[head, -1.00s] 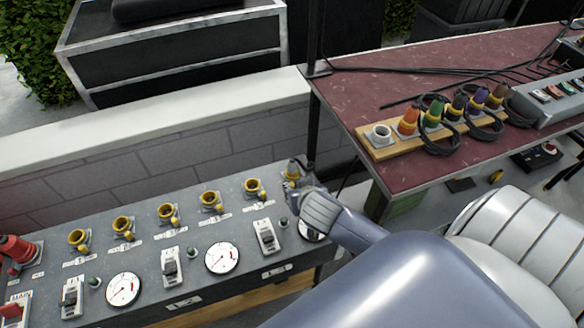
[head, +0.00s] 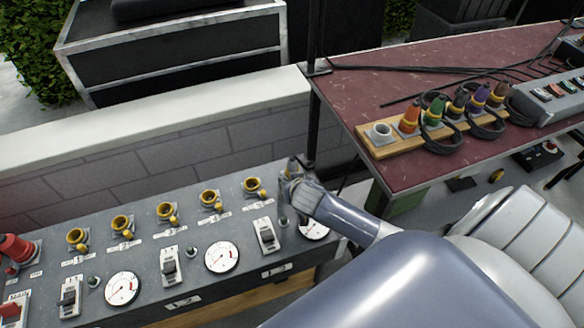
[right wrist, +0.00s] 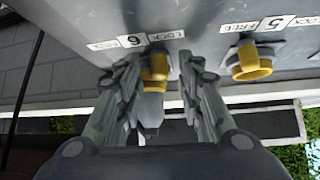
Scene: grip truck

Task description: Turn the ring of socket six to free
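Socket six is at the right end of the grey panel (head: 225,200). In the right wrist view, its yellow ring (right wrist: 155,72) shows between my fingers, by the "6" and "LOCK" labels; the label on the other side is too blurred to read. My right gripper (right wrist: 158,75) is open, one finger on each side of the ring. The left finger in the picture is close to it, contact unclear; a gap shows on the right. A greyish part with a yellow patch hangs below the ring, partly hidden. In the head view, my right gripper (head: 290,178) covers most of socket six. My left gripper is out of view.
Socket five (right wrist: 248,62) is beside my right finger in the wrist view. Several yellow-ringed sockets, switches and a gauge (head: 222,257) line the panel. A low wall (head: 190,145) stands behind. A red table (head: 420,85) holds coloured plugs and cables.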

